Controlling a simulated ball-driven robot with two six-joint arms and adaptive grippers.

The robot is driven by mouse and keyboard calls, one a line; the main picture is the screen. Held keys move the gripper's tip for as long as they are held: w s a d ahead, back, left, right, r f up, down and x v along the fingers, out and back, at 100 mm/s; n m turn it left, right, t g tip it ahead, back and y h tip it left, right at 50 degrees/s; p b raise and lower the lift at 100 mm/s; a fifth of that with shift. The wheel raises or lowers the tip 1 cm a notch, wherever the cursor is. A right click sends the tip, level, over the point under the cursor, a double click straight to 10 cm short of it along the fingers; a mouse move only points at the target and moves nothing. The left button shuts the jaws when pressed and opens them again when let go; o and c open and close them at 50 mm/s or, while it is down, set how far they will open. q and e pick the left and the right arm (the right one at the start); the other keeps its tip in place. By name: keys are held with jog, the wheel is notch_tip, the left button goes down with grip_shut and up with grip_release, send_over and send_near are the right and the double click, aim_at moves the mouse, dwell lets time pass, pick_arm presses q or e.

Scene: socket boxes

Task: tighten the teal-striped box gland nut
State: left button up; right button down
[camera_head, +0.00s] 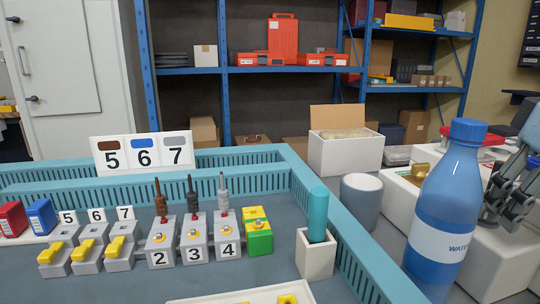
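I cannot make out a teal stripe on any box. Grey socket boxes numbered 2 (161,242), 3 (194,240) and 4 (227,236) stand in a row in the teal-walled tray (372,262). A brown, a black and a grey stem rise behind them. Their gland nuts are too small to tell apart. A teal cylinder (318,215) stands upright in a white square holder (315,256), right of the boxes. My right gripper (508,195) is at the right edge, behind the water bottle and well away from the boxes. Its finger opening is unclear. My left gripper is out of view.
A blue water bottle (446,205) stands outside the tray's right wall, beside a grey cylinder (360,200). Grey pieces with yellow levers (87,249), a green-yellow block (257,231), and red (12,218) and blue (41,216) blocks occupy the tray. A 5-6-7 sign (143,152) stands behind.

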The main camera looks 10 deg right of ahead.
jog(key=shift+s, duration=0.15)
jog(key=shift+s+a, duration=0.1)
jog(key=shift+s, duration=0.1)
jog(key=p+v, duration=0.2)
jog(key=v, duration=0.1)
jog(key=w+p+v, duration=0.1)
jog(key=p+v, duration=0.1)
jog(key=p, duration=0.1)
jog(key=shift+w+r, duration=0.1)
jog(key=shift+r, duration=0.45)
